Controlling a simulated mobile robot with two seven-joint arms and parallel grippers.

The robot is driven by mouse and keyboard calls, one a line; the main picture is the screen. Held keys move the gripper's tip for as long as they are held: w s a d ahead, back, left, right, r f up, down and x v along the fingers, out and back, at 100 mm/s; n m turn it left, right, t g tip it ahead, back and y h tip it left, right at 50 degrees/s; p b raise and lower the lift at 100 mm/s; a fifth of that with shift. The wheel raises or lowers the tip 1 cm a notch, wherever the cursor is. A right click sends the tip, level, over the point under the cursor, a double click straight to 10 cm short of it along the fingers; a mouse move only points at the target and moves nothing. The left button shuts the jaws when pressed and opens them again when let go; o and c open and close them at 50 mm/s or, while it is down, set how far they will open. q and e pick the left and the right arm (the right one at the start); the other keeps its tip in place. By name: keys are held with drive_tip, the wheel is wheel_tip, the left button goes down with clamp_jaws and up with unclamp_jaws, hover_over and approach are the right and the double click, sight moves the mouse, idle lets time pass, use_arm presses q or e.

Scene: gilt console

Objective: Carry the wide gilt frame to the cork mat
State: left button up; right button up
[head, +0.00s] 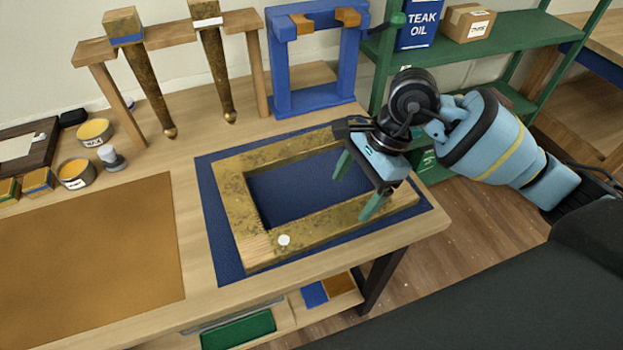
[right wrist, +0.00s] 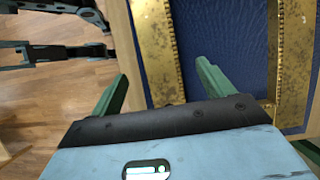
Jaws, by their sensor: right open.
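The wide gilt frame (head: 240,215) lies flat on a dark blue mat (head: 225,250), with a bare wood patch and a white round spot at its near left corner. My right gripper (head: 357,187) is open above its right part, partly hiding it. In the right wrist view, a gilt rail (right wrist: 155,45) runs between the open fingers (right wrist: 162,78); I cannot tell whether they touch it. The cork mat (head: 90,255) lies flat and bare on the bench at left, cut off by the picture edge. My left gripper is not in view.
Tins (head: 76,173) stand behind the cork mat. A wooden rack (head: 180,35) with gilt legs and a blue stand (head: 312,100) stand at the back. A green shelf (head: 510,45) holds a teak oil can (head: 420,25) and a carton (head: 468,22). Bare bench separates the mats.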

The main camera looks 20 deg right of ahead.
sight(333, 219)
drive_tip(key=shift+x, duration=1.1)
drive_tip(key=x, duration=0.4)
drive_tip(key=shift+s+a+p, duration=0.1)
drive_tip(key=shift+a+p, duration=0.15)
drive_tip(key=shift+p, duration=0.15)
drive_tip(key=shift+a+f, duration=0.2)
drive_tip(key=shift+f, duration=0.25)
drive_tip(key=c, duration=0.6)
drive_tip(key=shift+r, duration=0.1)
drive_tip(key=c, duration=0.9)
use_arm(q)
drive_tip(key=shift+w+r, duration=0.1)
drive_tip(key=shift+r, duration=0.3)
use_arm(e)
wheel_tip(333, 219, up, 4)
drive_tip(key=shift+f, duration=0.15)
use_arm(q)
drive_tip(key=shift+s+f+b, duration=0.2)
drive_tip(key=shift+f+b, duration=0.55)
use_arm(e)
drive_tip(key=s+a, duration=0.2)
drive_tip(key=s, duration=0.2)
drive_tip(key=s+a, duration=0.2)
drive_tip(key=s, duration=0.3)
drive_tip(key=s+a+r, duration=0.1)
drive_tip(key=s+a, duration=0.2)
drive_tip(key=s, duration=0.2)
drive_tip(key=shift+s+a+r, duration=0.1)
